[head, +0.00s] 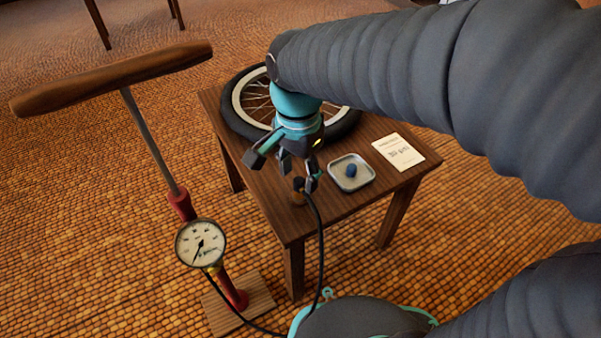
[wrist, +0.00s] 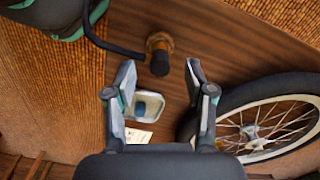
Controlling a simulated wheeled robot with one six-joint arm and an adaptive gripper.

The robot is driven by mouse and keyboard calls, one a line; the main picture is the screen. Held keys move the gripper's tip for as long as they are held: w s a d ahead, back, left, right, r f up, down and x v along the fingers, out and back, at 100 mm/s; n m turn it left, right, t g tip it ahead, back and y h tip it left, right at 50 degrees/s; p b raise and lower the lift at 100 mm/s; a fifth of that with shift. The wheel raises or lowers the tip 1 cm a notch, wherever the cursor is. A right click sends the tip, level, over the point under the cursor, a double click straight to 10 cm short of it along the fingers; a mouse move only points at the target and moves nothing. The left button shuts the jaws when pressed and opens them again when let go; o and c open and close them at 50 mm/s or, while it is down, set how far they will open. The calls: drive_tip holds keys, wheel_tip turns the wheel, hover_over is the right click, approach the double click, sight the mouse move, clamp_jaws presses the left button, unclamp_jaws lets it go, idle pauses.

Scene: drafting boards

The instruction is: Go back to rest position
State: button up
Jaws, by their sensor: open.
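My gripper (head: 287,168) is open and empty above the small wooden table (head: 281,223). In the wrist view my gripper (wrist: 158,82) shows its two fingers spread apart, with nothing between the tips. The hose end (head: 299,196) also shows in the head view, just below the fingers. I cannot tell whether a finger touches it. My arm reaches in from the right.
A spoked wheel (head: 345,122) lies at the table's back. A tray (head: 363,180) holds a blue piece (head: 351,170); a printed card (head: 398,151) lies beside it. A floor pump (head: 174,199) with a gauge (head: 201,243) stands left, its black hose (head: 321,243) running to the table.

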wheel_tip(320, 180, up, 9)
idle(0.3)
drive_tip(key=shift+f, duration=0.1)
drive_tip(key=n, duration=0.2)
drive_tip(key=f+n, duration=0.1)
drive_tip(key=n, duration=0.1)
drive_tip(key=f+n+t, duration=0.1)
drive_tip(key=n, duration=0.1)
drive_tip(key=shift+w+d+f+y+p, duration=0.15)
drive_tip(key=shift+d+f+y+p, duration=0.05)
drive_tip(key=shift+f+y+p, duration=0.1)
drive_tip(key=s+d+r+t+p, duration=0.2)
drive_tip(key=s+d+r+p, duration=0.1)
drive_tip(key=d, duration=0.6)
drive_tip(key=s+d+r+n+t+p, duration=0.1)
drive_tip(key=s+d+r+t+p, duration=0.1)
drive_tip(key=s+d+r+p, duration=0.2)
drive_tip(key=d+r+p, duration=0.1)
drive_tip(key=d+p, duration=0.2)
drive_tip(key=d, duration=0.2)
drive_tip(key=shift+d+t, duration=0.3)
drive_tip(key=shift+d, duration=0.05)
